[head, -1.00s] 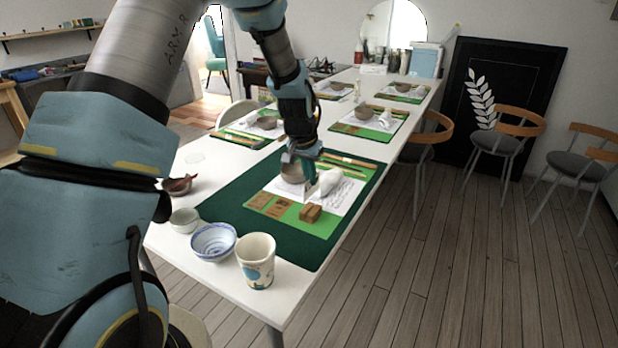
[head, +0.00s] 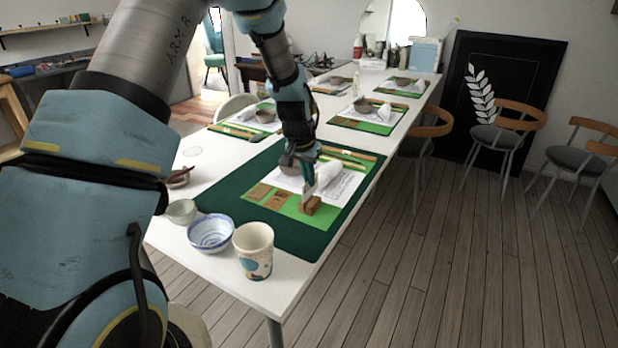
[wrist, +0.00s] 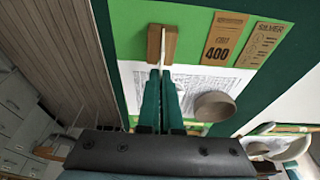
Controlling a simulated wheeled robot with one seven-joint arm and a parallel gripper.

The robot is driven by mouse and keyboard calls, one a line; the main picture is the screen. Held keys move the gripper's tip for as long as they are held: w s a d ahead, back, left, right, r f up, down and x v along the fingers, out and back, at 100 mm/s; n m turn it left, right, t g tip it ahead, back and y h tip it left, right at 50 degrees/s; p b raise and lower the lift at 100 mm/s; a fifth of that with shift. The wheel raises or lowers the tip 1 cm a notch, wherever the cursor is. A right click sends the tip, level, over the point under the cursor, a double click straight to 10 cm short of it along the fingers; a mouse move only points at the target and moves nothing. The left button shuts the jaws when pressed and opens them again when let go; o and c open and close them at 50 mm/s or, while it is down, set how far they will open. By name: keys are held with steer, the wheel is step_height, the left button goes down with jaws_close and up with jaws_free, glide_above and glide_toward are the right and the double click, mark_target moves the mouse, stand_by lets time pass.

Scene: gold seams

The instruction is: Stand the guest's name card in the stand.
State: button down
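The name card (head: 308,191) is a thin white card, upright; in the wrist view (wrist: 163,52) it shows nearly edge-on. My gripper (head: 309,180) is shut on it, and its two green fingers (wrist: 164,72) are close together around it. The stand (head: 313,206) is a small brown wooden block on the bright green mat. The card's lower edge is at the stand and overlaps its middle in the wrist view (wrist: 169,42). I cannot tell whether the card is seated in the slot or just above it.
Brown printed cards (head: 269,196) lie left of the stand. A grey bowl (wrist: 214,106) and a white sheet (wrist: 190,84) are close to the fingers. A paper cup (head: 254,252) and a blue-white bowl (head: 212,233) stand at the table's front.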

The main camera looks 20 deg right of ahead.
steer(key=shift+s+a+f+b, duration=0.1)
steer(key=shift+f+b, duration=0.85)
steer(key=shift+f, duration=0.5)
steer(key=c, duration=1.6)
jaws_free()
steer(key=c, duration=1)
jaws_free()
steer(key=shift+r, duration=0.1)
steer(key=shift+p+v, duration=2.9)
steer(key=shift+v, duration=1.55)
